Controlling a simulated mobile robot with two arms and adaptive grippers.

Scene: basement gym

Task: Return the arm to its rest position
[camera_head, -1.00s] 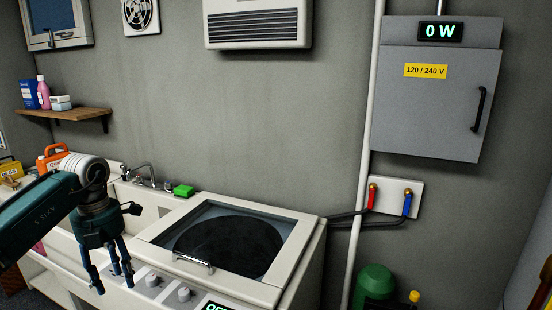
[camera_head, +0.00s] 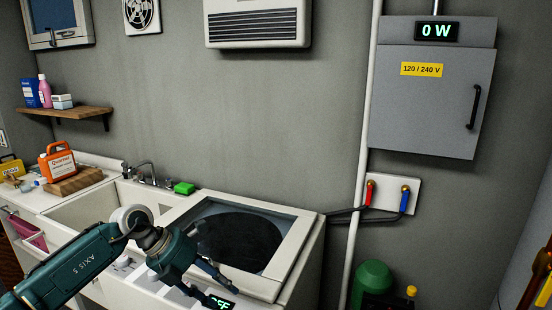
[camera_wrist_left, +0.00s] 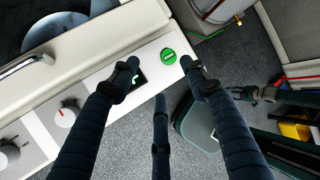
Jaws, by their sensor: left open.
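My left arm comes in from the lower left in the head view. Its gripper (camera_head: 212,284) is over the front control panel of the top-loading washer (camera_head: 303,240), fingers spread and holding nothing. In the left wrist view the open fingers (camera_wrist_left: 158,70) hang above the panel's right end, near a green round button (camera_wrist_left: 168,56) and a small display (camera_wrist_left: 138,78). A dark jointed part with finger-like ends (camera_wrist_left: 250,94), perhaps my right gripper, shows at the right of the wrist view. Its opening is unclear.
The sink counter (camera_head: 92,163) with an orange jug (camera_head: 57,162) and a green sponge (camera_head: 184,188) is at left. A grey electrical box (camera_head: 425,105) hangs on the right wall. A green cylinder (camera_head: 372,284) stands right of the washer. Grey floor (camera_wrist_left: 115,145) is open before the washer.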

